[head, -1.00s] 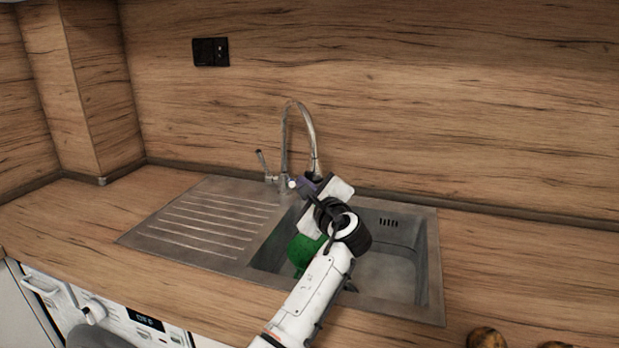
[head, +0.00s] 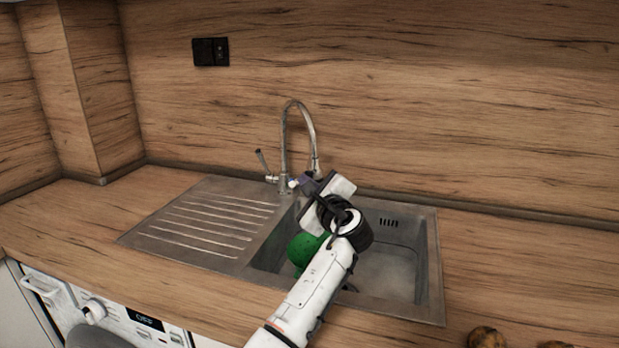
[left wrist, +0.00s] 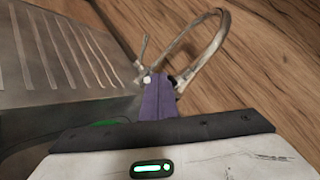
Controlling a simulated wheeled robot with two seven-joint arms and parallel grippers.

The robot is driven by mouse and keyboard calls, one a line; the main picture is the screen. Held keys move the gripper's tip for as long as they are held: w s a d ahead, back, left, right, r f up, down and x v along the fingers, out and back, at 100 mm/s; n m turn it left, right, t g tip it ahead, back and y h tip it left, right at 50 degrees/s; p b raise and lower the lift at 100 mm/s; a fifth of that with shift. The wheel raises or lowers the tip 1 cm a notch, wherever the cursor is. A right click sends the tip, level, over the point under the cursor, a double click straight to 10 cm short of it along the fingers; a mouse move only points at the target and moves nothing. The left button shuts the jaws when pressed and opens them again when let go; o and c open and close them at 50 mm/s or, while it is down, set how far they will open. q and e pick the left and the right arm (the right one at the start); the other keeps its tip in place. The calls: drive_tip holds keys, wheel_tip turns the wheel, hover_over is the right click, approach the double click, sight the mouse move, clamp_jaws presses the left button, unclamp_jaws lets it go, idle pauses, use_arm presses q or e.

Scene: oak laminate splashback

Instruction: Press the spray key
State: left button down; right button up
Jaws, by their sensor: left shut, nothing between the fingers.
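The curved metal tap (head: 285,140) stands behind the sink, its spray head (head: 315,163) hanging at the right end of the spout. My left gripper (head: 305,184) is shut and empty, its purple fingers just below the spray head in the head view. In the left wrist view the shut fingers (left wrist: 160,98) point at the tap (left wrist: 222,40), with the spout end close beside their tips. I cannot tell whether they touch it. The spray key is too small or hidden to make out. My right gripper is not in view.
The metal sink (head: 432,270) has a ribbed drainboard (head: 200,222) at its left. A green round object (head: 303,250) shows in the basin, partly behind my arm. The tap's lever (head: 262,162) stands left of the spout. The wooden wall is close behind.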

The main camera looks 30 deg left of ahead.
use_arm(q)
drive_tip(key=shift+s+p, duration=0.55)
drive_tip(key=shift+p, duration=0.2)
drive_tip(key=s+p, duration=0.1)
drive_tip(key=s, duration=0.5)
drive_tip(key=shift+d, duration=0.35)
